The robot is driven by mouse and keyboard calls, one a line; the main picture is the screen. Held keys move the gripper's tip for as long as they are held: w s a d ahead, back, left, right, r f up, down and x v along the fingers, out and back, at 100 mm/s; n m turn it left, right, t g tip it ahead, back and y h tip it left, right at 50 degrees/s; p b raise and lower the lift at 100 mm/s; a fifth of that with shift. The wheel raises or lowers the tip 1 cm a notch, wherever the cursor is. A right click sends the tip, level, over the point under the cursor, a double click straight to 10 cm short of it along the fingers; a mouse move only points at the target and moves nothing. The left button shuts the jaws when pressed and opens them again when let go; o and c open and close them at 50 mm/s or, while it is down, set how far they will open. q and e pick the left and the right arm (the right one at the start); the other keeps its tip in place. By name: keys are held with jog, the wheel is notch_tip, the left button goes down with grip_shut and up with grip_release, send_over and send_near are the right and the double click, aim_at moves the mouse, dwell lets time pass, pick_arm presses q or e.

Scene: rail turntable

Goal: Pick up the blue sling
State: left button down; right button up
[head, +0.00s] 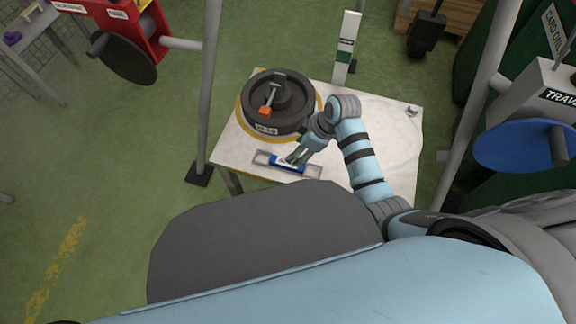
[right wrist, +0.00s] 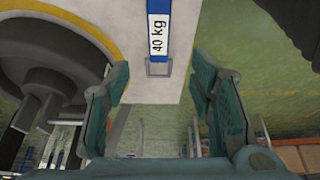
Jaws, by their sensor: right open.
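The blue sling (head: 276,162) lies on the near edge of the pale table (head: 385,120) in the head view, with a grey loop at each end. In the right wrist view the blue sling (right wrist: 157,6) carries a white "40 kg" label and ends in a grey loop. My right gripper (head: 293,160) is over the middle of the sling in the head view. In the right wrist view its fingers (right wrist: 160,85) are open and apart, with nothing held between them. I cannot tell how far above the sling they are. My left gripper is not in view.
A dark round weight (head: 262,118) with an orange-tipped handle stands on the table beyond the sling, inside a yellow ring. A white upright post (head: 346,50) stands at the table's back. Grey poles (head: 207,90) rise left and right of the table.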

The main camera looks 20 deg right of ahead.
aim_at(287, 164)
jog(key=b+x, duration=0.1)
jog(key=x, duration=0.2)
jog(key=b+x, duration=0.2)
jog(key=x, duration=0.1)
jog(key=d+b+x, duration=0.1)
jog(key=b+x, duration=0.1)
jog(key=x, duration=0.2)
jog(key=shift+s+f, duration=0.25)
jog(key=shift+f, duration=0.15)
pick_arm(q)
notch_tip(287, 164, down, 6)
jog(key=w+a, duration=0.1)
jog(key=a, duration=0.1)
pick_arm(e)
grip_shut()
